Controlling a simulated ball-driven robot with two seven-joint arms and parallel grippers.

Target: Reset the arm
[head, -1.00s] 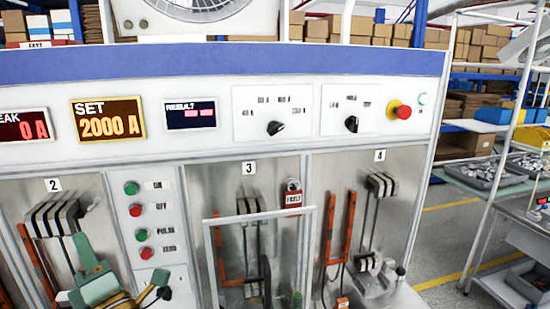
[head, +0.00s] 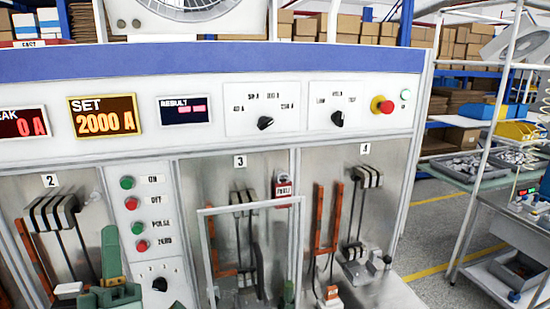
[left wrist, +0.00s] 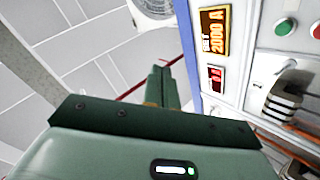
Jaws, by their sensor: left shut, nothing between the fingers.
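My left gripper (head: 110,236) is green and points up in front of the panel between bay 2 and the column of buttons in the head view. It is shut and empty. In the left wrist view its fingers (left wrist: 160,80) are together, with the grey-tiled ceiling behind and the test panel to the right. The set display (head: 103,116) reads 2000 A. The result display (head: 185,110) shows red text too small to read. My right gripper is not in view.
A column of green and red buttons (head: 133,213) and a small black knob (head: 160,284) are close right of my left gripper. A framed guard (head: 250,206) stands before bay 3. A red emergency stop (head: 382,105) is upper right. A shelf with trays (head: 470,167) stands at right.

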